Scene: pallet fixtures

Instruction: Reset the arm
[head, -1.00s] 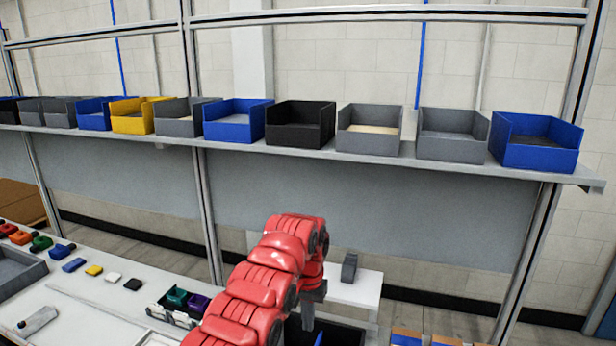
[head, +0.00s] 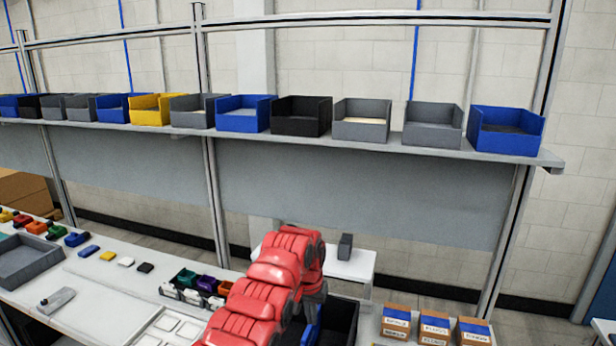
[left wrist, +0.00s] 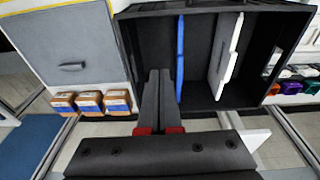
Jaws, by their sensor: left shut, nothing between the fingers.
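My left arm, red, reaches in from the bottom of the head view. My left gripper (left wrist: 158,75) shows in the left wrist view with its two dark fingers together and nothing between them. In that view the fingers overlap the near side of a black bin (left wrist: 290,50). The bin holds an upright blue piece (left wrist: 180,55) and a white piece (left wrist: 226,55). In the head view the same dark bin (head: 343,318) is partly hidden behind my arm, and the fingertips cannot be made out. My right gripper is not in view.
A shelf (head: 400,147) with blue, black, grey and yellow bins runs across the back. Small cartons (head: 435,325) stand at the lower right. A white table (head: 100,290) at the left holds small coloured parts and a grey tray (head: 25,262). A grey block (head: 345,246) stands on a white surface.

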